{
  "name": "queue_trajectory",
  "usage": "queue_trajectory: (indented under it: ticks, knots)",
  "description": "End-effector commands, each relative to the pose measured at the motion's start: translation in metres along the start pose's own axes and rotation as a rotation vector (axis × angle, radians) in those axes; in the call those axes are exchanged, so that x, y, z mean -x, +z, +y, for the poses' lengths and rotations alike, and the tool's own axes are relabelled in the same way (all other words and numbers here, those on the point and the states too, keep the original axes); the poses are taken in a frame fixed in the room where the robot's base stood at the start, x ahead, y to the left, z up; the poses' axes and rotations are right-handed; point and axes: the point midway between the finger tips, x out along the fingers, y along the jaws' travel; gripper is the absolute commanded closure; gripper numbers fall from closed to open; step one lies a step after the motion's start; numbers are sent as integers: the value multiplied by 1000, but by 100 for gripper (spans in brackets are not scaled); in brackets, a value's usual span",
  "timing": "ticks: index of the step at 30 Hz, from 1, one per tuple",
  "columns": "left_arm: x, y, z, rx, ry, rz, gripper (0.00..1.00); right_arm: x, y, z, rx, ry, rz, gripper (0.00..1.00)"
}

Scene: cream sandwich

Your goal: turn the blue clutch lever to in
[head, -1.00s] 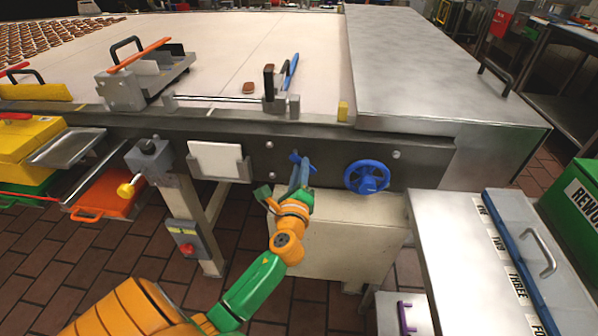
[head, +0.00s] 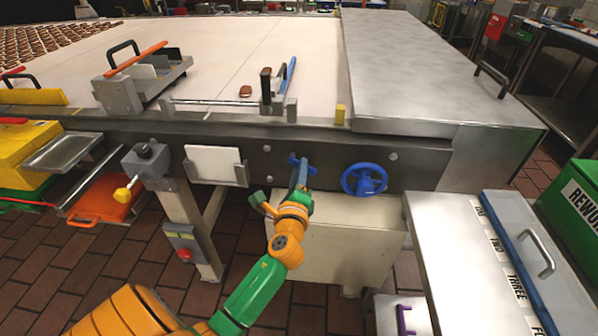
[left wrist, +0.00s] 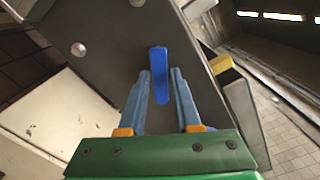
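The blue clutch lever (head: 293,159) is on the dark side panel of the machine, partly hidden behind my left gripper in the head view. My left gripper (head: 302,172) is in front of it with its fingers pointing at the panel. In the left wrist view the lever (left wrist: 158,75) is a blue bar lying lengthwise between the two grey-blue fingers (left wrist: 160,78). The fingers are apart, with a visible gap on each side of the bar. I cannot tell how deep the bar sits between them. My right gripper is not in view.
A blue handwheel (head: 364,179) is just right of the lever on the same panel. A white plate in a holder (head: 214,165) and a grey box with a yellow knob (head: 145,163) are to the left. A cream cabinet (head: 335,240) stands below. A steel bench (head: 450,255) is at right.

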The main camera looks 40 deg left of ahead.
Motion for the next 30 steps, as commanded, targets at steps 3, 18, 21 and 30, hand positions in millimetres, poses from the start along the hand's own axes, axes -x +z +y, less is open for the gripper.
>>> queue_trajectory:
  ticks: [3,18,21,30]
  knots:
    - [0,0,0,-1,0,0,45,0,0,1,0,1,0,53]
    - [48,-1,2,0,2,2,45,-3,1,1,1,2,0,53]
    - [64,-2,2,-1,1,3,45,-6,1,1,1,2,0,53]
    - [71,0,0,-2,-1,-1,45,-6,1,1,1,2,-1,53]
